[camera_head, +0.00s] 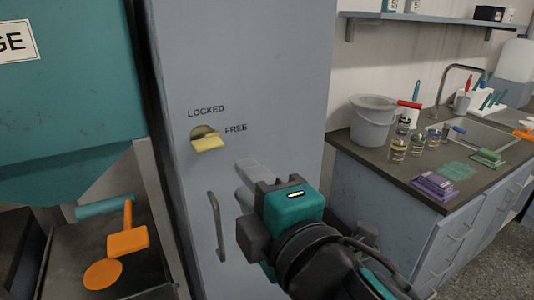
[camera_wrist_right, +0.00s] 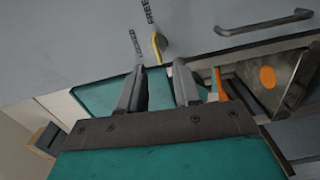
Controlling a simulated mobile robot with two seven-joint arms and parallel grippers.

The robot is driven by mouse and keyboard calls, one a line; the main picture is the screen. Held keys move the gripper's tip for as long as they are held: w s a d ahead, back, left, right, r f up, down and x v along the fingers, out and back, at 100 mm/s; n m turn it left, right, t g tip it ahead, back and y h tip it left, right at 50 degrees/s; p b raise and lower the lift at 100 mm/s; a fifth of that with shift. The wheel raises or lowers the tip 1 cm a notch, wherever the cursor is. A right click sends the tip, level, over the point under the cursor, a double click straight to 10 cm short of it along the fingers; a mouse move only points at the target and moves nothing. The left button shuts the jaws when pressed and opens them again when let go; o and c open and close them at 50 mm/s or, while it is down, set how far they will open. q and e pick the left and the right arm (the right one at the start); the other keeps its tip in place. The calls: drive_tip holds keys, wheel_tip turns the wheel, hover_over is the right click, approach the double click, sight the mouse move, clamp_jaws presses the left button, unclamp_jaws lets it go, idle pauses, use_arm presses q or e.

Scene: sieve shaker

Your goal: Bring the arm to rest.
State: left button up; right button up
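My right arm reaches in from the bottom right of the head view. Its teal and black gripper (camera_head: 248,180) is in front of the grey cabinet panel (camera_head: 265,60), below and right of a yellow latch (camera_head: 208,143). The latch sits in a round slot between the words LOCKED and FREE, its handle sticking out. In the right wrist view the two fingers (camera_wrist_right: 159,72) are apart with nothing between them. The yellow latch (camera_wrist_right: 157,48) shows beyond the fingertips, apart from them. My left gripper is in neither view.
A vertical handle (camera_head: 216,226) is on the panel below the latch. A teal hopper (camera_head: 70,110) is at left, above a dark tray with an orange scoop (camera_head: 128,240). A counter at right holds a grey bucket (camera_head: 372,125), jars and a purple block (camera_head: 434,187).

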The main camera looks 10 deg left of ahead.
drive_tip(key=w+d+f+m+g+h, duration=0.1)
drive_tip(key=d+f+m, duration=0.25)
drive_tip(key=f, duration=0.35)
drive_tip(key=w+d+f+m+h+p, duration=0.1)
drive_tip(key=w+d+f+m+h, duration=0.15)
drive_tip(key=f+m, duration=0.35)
drive_tip(key=d+f+m+g+h, duration=0.1)
drive_tip(key=d+f+m, duration=0.25)
drive_tip(key=f, duration=0.45)
drive_tip(key=s+d+f+m+g+h, duration=0.1)
drive_tip(key=s+d+f+m, duration=0.3)
drive_tip(key=d+f, duration=0.3)
drive_tip(key=s+d+f+m+g+h, duration=0.1)
drive_tip(key=s+d+f+m+h, duration=0.1)
drive_tip(key=s+d+f+m, duration=0.2)
drive_tip(key=s+d+f+p, duration=0.1)
drive_tip(key=s+d+f, duration=0.2)
drive_tip(key=f, duration=0.3)
drive_tip(key=shift+h, duration=0.25)
drive_tip(key=shift+c, duration=0.4)
